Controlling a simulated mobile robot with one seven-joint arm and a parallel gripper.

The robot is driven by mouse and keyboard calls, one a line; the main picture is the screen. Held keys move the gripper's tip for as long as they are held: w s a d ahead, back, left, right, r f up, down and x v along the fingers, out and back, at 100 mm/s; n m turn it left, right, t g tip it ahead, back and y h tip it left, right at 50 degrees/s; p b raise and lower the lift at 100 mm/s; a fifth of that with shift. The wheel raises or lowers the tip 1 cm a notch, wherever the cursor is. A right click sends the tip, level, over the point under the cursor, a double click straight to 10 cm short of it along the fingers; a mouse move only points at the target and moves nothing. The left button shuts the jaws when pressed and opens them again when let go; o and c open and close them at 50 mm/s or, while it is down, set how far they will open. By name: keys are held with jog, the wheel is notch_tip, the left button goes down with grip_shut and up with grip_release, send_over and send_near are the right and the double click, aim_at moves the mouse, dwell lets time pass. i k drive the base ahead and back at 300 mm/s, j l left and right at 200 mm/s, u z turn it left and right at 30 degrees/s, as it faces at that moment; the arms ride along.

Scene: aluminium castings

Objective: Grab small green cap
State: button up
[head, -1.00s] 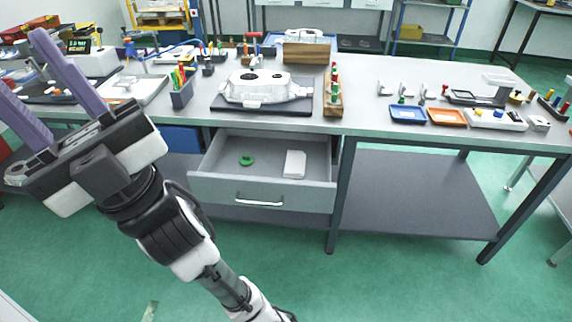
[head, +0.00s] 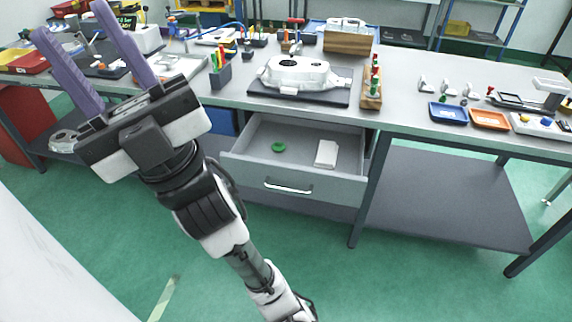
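A small round green cap (head: 278,147) lies inside the open drawer (head: 318,183) under the workbench, left of a white block (head: 326,153). My gripper (head: 76,32) is at the upper left of the head view. Its two long purple fingers are spread wide apart with nothing between them. It is well to the left of the drawer and apart from the cap.
The workbench (head: 415,84) carries a white casting (head: 295,72) on a dark mat above the drawer. A wooden rack (head: 372,93) of coloured-handled tools stands right of it. Blue (head: 448,113) and orange (head: 489,120) trays lie further right. Green floor before the drawer is clear.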

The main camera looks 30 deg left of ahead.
aim_at(278, 147)
jog(key=i+j+u, duration=0.2)
jog(key=j, duration=0.2)
jog(key=i+j+u, duration=0.15)
jog(key=j, duration=0.2)
jog(key=i+j+u, duration=0.2)
jog(key=j, duration=0.15)
